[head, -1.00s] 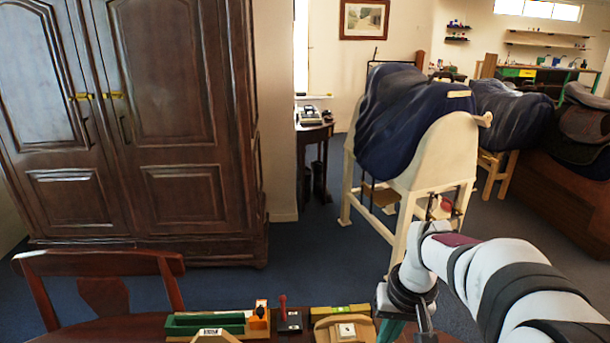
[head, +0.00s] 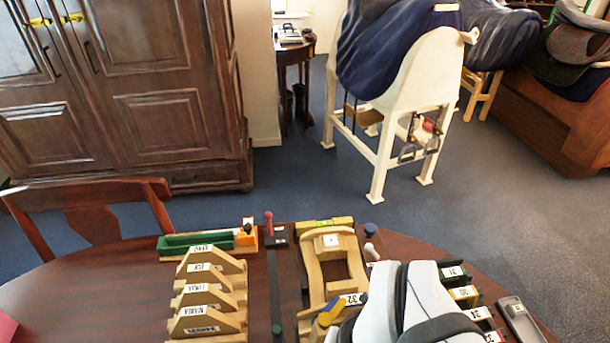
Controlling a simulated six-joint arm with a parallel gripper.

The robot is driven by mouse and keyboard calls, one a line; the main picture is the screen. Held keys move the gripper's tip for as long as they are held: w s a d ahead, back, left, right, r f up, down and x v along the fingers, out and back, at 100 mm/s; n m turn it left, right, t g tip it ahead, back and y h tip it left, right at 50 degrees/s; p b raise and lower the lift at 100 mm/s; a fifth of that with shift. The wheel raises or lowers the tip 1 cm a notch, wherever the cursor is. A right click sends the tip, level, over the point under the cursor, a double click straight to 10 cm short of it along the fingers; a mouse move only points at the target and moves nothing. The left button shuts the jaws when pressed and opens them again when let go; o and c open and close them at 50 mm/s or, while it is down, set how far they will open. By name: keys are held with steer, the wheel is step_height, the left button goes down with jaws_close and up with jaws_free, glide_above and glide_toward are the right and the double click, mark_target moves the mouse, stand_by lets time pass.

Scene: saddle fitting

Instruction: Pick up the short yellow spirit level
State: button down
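The short yellow spirit level (head: 325,224) lies at the far side of the dark wooden table, just behind a light wooden arched frame with a white label. It looks like a small yellow-green bar, and nothing visible is gripping it. My white and black arm covers the lower right of the head view. My gripper is not visible in the head view now, so its opening cannot be seen.
Left of the level stand a red-knobbed tool (head: 269,224) and a green tray-like tool (head: 197,242) with an orange block. The wooden arched frame (head: 333,262) is close in front. Several labelled wooden templates (head: 208,290) stand front left. The table's (head: 95,290) left part is mostly clear.

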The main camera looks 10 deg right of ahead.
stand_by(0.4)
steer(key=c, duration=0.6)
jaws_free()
